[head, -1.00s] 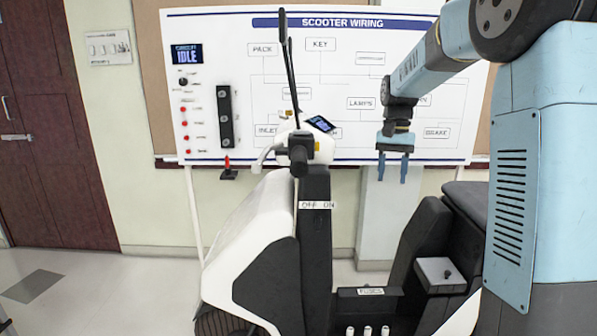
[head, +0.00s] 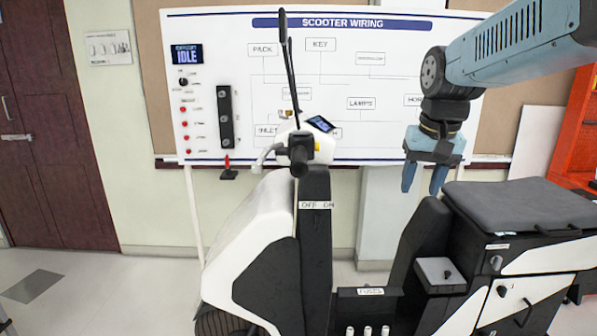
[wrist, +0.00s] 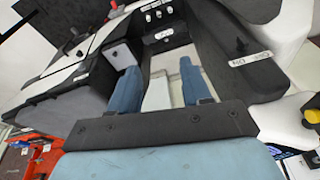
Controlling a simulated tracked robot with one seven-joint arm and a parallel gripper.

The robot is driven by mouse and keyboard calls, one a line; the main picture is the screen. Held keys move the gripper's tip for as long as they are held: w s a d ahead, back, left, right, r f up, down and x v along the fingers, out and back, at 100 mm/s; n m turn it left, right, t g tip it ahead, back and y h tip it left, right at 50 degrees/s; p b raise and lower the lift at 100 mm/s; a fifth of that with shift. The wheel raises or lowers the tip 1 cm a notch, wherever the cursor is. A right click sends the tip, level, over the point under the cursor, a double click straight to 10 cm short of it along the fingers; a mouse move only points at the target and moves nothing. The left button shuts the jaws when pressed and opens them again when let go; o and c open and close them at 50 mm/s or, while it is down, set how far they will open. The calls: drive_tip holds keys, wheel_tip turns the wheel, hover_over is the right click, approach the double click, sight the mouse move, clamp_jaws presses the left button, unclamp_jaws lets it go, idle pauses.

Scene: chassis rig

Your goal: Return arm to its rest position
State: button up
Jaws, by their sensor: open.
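My gripper (head: 424,180) hangs open and empty with its blue fingers pointing down, above and in front of the scooter's seat end in the head view. It also shows in the wrist view (wrist: 163,84), with the two blue fingers apart and nothing between them. My blue arm (head: 520,42) reaches in from the upper right. The black and white scooter (head: 255,225) stands below, its handlebar left of my gripper. Its dark seat (head: 520,208) is to the right of the fingers.
A "SCOOTER WIRING" board (head: 330,90) stands behind the scooter. The box marked FUSES (head: 368,297) is on the scooter's floor. A small grey box (head: 440,272) sits by the seat base. An orange rack (head: 578,130) is at the far right. The floor at left is clear.

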drive_tip(key=s+f+n+t, duration=0.1)
drive_tip(key=s+f+t, duration=0.2)
drive_tip(key=s, duration=0.9)
drive_tip(key=shift+a+f+n, duration=0.2)
drive_tip(key=shift+f+n, duration=0.05)
drive_tip(key=shift+n, duration=0.15)
